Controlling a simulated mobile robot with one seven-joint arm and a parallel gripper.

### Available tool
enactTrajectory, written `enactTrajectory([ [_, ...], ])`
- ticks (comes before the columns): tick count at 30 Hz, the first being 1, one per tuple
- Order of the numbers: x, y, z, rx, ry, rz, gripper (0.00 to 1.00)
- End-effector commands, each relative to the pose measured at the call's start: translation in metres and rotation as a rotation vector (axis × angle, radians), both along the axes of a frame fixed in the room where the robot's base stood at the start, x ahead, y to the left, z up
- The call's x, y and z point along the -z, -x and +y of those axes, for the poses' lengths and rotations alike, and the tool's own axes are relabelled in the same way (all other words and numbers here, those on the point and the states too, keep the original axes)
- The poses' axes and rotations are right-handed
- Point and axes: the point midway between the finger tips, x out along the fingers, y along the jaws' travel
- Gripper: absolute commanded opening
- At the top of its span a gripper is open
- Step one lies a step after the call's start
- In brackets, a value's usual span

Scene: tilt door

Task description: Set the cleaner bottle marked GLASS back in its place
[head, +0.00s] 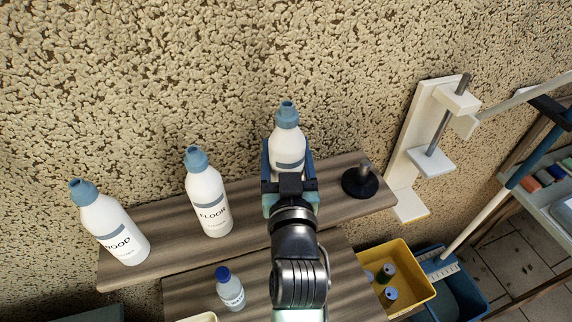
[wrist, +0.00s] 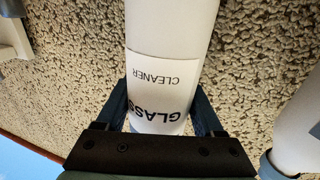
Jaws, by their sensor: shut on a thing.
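The cleaner bottle marked GLASS (head: 288,142) is white with a blue-grey cap and stands upright in the head view, over the right part of the wooden shelf. My gripper (head: 288,178) is shut on it, one finger on each side. In the wrist view the label of the GLASS bottle (wrist: 163,85) reads upside down between the fingers of my gripper (wrist: 165,118). My gripper hides the bottle's base, so I cannot tell whether it touches the shelf (head: 160,220).
The FLOOR bottle (head: 209,200) and another bottle (head: 113,230) stand left on the shelf. A dark round base with a post (head: 360,181) stands close on the right. Below are a small blue-capped bottle (head: 230,290) and a yellow bin (head: 408,263).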

Motion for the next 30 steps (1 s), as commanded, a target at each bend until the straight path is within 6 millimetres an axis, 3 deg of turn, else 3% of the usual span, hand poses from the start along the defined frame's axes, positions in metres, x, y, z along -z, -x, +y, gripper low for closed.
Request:
enactTrajectory([
  [9, 0.036, 0.000, 0.000, 0.001, -0.002, -0.004, 0.00],
  [22, 0.043, 0.000, 0.000, 0.002, 0.000, -0.007, 0.00],
  [23, 0.043, 0.000, 0.000, 0.001, -0.001, -0.002, 0.75],
  [27, 0.043, 0.000, 0.000, 0.001, -0.001, -0.001, 1.00],
  [30, 0.043, 0.000, 0.000, 0.001, -0.001, -0.001, 1.00],
])
